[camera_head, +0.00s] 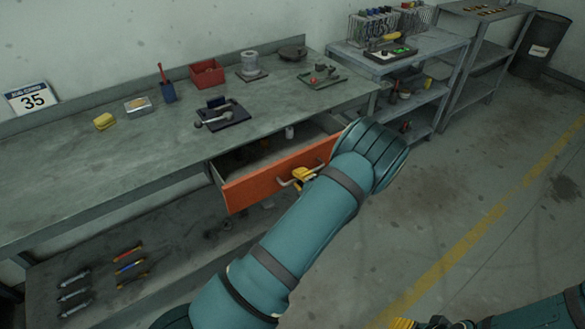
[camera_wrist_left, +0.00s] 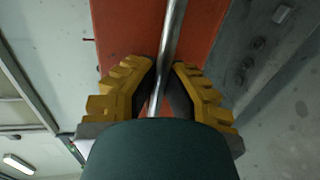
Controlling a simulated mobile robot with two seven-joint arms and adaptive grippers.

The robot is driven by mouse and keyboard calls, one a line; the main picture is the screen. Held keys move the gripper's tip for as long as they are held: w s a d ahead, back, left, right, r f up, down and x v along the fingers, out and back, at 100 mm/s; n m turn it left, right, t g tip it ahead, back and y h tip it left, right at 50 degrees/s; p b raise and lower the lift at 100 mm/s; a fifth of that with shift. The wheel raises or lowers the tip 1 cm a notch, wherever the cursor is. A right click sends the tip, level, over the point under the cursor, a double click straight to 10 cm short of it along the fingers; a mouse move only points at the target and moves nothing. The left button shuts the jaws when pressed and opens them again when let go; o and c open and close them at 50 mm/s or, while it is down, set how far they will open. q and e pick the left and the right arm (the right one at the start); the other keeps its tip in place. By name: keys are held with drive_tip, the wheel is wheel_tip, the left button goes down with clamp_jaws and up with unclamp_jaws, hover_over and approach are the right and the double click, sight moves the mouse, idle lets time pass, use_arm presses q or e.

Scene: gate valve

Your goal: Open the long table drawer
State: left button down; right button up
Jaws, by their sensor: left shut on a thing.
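The long table drawer has an orange front (camera_head: 265,185) and stands partly pulled out from under the grey workbench (camera_head: 75,180). A metal bar handle (camera_head: 286,183) is on its front. My left gripper (camera_head: 304,175) is at the handle, its yellow fingers closed around the bar. In the left wrist view, the fingers (camera_wrist_left: 163,85) sit on both sides of the handle bar (camera_wrist_left: 171,40), against the orange drawer front (camera_wrist_left: 120,30). My right gripper (camera_head: 425,323) shows only in part at the bottom edge; its fingertips are cut off.
Several tools lie on the lower shelf (camera_head: 190,265). A grey cart (camera_head: 420,60) stands at the back right. The floor (camera_head: 460,190) to the right is clear.

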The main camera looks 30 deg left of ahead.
use_arm(q)
drive_tip(key=f+p+v, duration=0.2)
drive_tip(key=v, duration=0.8)
drive_tip(key=shift+s+d, duration=0.3)
drive_tip(key=shift+d, duration=0.15)
drive_tip(key=c, duration=1)
unclamp_jaws()
drive_tip(key=v, duration=1.2)
drive_tip(key=shift+f, duration=0.1)
